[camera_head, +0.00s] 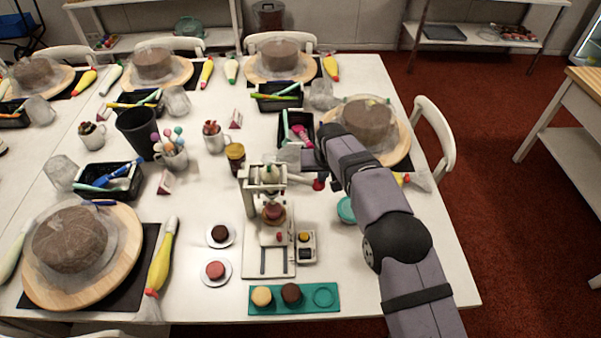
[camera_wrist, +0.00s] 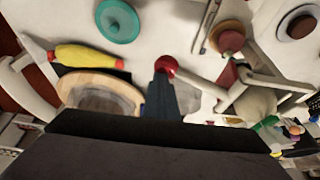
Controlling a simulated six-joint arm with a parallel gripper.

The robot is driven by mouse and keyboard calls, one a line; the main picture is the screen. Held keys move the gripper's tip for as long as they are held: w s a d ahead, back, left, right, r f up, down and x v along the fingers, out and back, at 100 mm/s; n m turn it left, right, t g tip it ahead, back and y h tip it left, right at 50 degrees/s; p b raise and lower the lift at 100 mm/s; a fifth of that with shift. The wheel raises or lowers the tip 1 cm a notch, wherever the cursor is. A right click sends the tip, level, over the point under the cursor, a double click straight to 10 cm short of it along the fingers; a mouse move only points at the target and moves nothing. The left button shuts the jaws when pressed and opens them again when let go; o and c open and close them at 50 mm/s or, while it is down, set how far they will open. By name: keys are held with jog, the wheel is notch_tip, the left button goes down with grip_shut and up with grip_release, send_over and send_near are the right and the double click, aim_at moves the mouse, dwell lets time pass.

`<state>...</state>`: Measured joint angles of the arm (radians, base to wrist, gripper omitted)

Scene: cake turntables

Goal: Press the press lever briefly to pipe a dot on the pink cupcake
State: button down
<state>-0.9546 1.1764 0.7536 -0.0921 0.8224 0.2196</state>
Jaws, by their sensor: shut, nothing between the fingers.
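The press (camera_head: 264,180) is a pale frame on a white base near the middle of the table. Its press lever ends in a red knob (camera_head: 319,184) at the right; the knob also shows in the wrist view (camera_wrist: 167,64). A cupcake with a pinkish top (camera_head: 274,212) sits in the press under its head; it shows too in the wrist view (camera_wrist: 229,40). Another pink-topped cupcake (camera_head: 215,269) is on a small white plate. My gripper (camera_wrist: 163,78) is shut and empty, its tips right at the knob; I cannot tell whether they touch.
A small device (camera_head: 306,246) stands beside the press base. A teal tray (camera_head: 322,296) with two cupcakes lies in front. A teal round dish (camera_head: 346,209) is to the right. A cake on a wooden turntable (camera_head: 399,140) and a dark bin (camera_head: 283,135) stand behind my arm.

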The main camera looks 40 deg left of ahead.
notch_tip(320, 180, up, 7)
jog(key=p, duration=0.3)
jog(key=shift+p, duration=0.4)
jog(key=w+d+r+m+h, duration=0.1)
jog(key=w+d+r, duration=0.15)
jog(key=d, duration=0.45)
jog(key=w+d+r+m, duration=0.1)
jog(key=w+d, duration=0.2)
jog(key=d, duration=0.4)
jog(key=s+d+r+m+g+h, duration=0.1)
jog(key=d, duration=0.9)
jog(key=s+d+r+m, duration=0.1)
jog(key=d+m, duration=0.1)
jog(key=d, duration=0.7)
jog(key=s+d+f+m+g+h+b, duration=0.1)
jog(key=s+d+f+m+g, duration=0.1)
jog(key=s+d, duration=1.9)
jog(key=shift+s+d+f+m, duration=0.25)
jog(key=shift+s+f+m, duration=0.3)
jog(key=shift+m, duration=0.45)
